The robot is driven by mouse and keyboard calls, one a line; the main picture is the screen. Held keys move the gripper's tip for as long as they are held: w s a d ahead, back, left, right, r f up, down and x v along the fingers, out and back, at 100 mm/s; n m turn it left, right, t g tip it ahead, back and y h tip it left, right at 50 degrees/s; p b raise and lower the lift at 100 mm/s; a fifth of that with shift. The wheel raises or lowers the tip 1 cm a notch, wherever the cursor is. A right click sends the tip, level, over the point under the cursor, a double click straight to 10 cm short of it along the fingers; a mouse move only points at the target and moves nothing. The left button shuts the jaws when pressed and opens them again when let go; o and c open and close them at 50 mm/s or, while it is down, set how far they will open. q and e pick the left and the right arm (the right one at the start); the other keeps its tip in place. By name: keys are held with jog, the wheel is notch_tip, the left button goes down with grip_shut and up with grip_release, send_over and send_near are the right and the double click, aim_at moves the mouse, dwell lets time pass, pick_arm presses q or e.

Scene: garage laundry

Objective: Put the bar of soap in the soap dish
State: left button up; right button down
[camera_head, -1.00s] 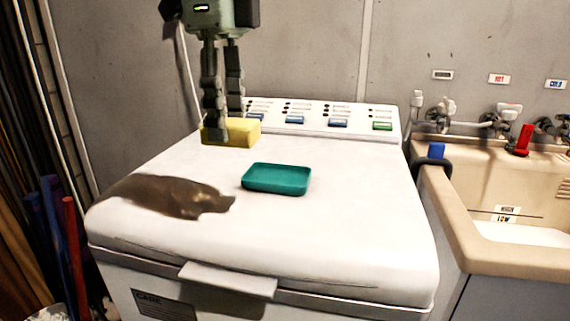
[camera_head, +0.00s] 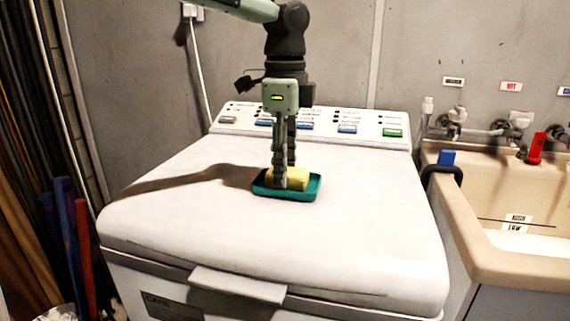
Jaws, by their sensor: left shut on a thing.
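The yellow bar of soap (camera_head: 298,178) is within the rim of the teal soap dish (camera_head: 313,190), seen from above and in front. The dish sits on the white lid of the washing machine. My left gripper (camera_head: 286,180) points straight down over the dish, its fingers shut on the soap. The fingers hide part of the soap and the dish's back. I cannot tell whether the soap's underside touches the dish floor. My right gripper is not in view.
The washing machine lid (camera_head: 220,235) is clear around the dish. Its control panel (camera_head: 320,122) rises behind my gripper. A beige sink (camera_head: 470,235) with taps stands at the right. Several poles (camera_head: 75,245) lean at the left.

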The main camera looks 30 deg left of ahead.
pick_arm(q)
jog(key=o, duration=1.3)
jog(key=shift+f, duration=0.1)
notch_tip(320, 180, up, 12)
jog(key=shift+r, duration=0.15)
